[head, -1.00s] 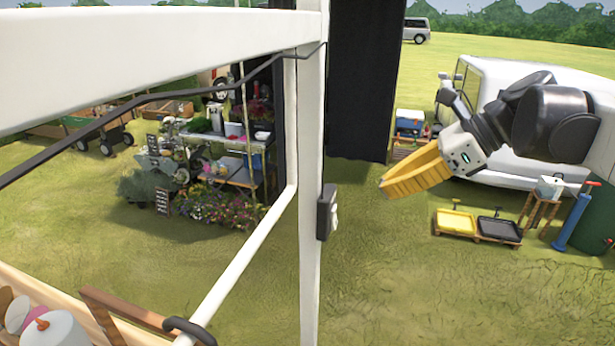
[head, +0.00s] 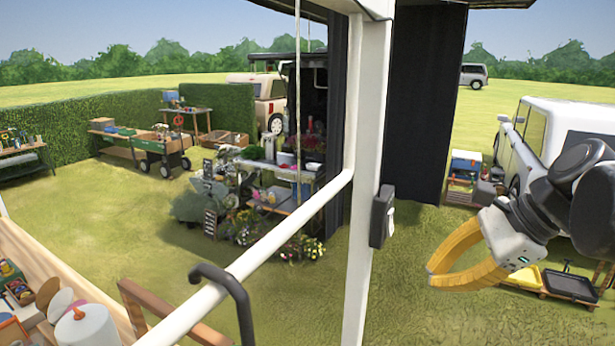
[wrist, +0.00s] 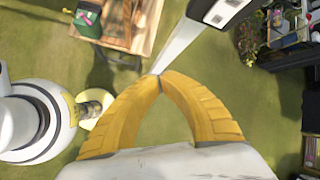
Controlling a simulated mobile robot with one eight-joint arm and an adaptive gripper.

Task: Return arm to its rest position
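My gripper (head: 431,277) is at the right of the head view, with two curved yellow fingers and a white body. Its fingers form an arch pointing left, above the grass. In the wrist view the fingertips (wrist: 160,79) meet, and nothing shows held between them. My dark arm comes in from the right edge of the head view; most of it is out of frame.
A white post (head: 365,180) with a dark box (head: 383,216) stands left of my gripper. A white vehicle (head: 575,128) is behind the arm. A yellow tray (head: 523,277) and a black tray (head: 571,285) are low at the right. Open grass lies below the gripper.

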